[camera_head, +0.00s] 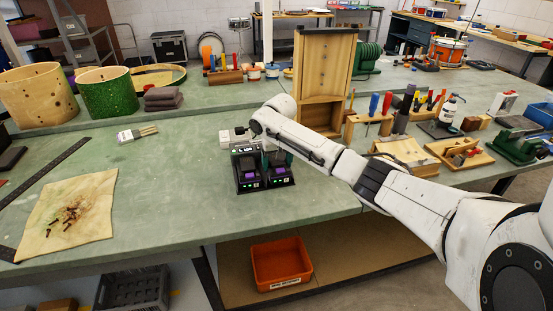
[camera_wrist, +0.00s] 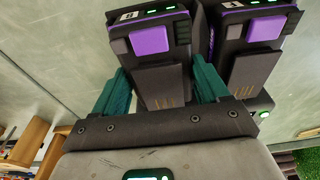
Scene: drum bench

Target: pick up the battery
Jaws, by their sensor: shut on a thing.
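Two dark batteries with purple latches stand side by side at the front of the bench, apparently in black charger bays. My gripper (camera_head: 277,158) is at the right-hand battery (camera_head: 279,172) in the head view; the other battery (camera_head: 248,172) is just to its left. In the wrist view the teal fingers of my gripper (camera_wrist: 160,75) lie on either side of one battery (camera_wrist: 158,80), shut on it. The second battery (camera_wrist: 258,70) is close on the right, beside the right finger. The battery's lower end is hidden; I cannot tell whether it is lifted.
A white box (camera_head: 226,138) stands behind the batteries. A wooden cabinet (camera_head: 323,80) and a tool rack (camera_head: 368,122) are to the right.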

